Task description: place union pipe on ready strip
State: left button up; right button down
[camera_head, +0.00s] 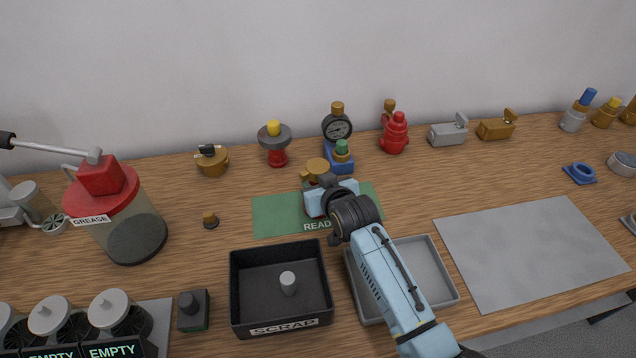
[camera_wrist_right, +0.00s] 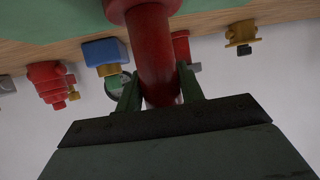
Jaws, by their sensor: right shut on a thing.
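My right gripper (camera_head: 322,192) is over the green ready strip (camera_head: 275,213), its arm reaching in from the lower right. In the right wrist view its fingers (camera_wrist_right: 160,95) are shut on a red pipe (camera_wrist_right: 152,50) with a wider collar at the end by the strip; this appears to be the union pipe. In the head view the gripper hides most of it, and a brass-coloured piece (camera_head: 315,167) shows just behind the fingers. I cannot tell whether the pipe touches the strip. My left gripper is not in view.
A black scrap tray (camera_head: 240,290) and a grey tray (camera_head: 440,262) stand in front of the strip. A gauge (camera_head: 337,127) on a blue base and a red fitting (camera_head: 395,138) stand behind it. A grease can (camera_head: 135,220) is left. A grey mat (camera_head: 530,250) lies clear at right.

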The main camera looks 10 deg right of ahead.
jog(key=c, duration=0.9)
grip_release()
jog(key=shift+s+r, duration=0.15)
jog(key=p+v, duration=0.2)
jog(key=v, duration=0.9)
jog(key=shift+s+d+r, duration=0.1)
jog(key=shift+s+r, duration=0.1)
jog(key=shift+s, duration=0.1)
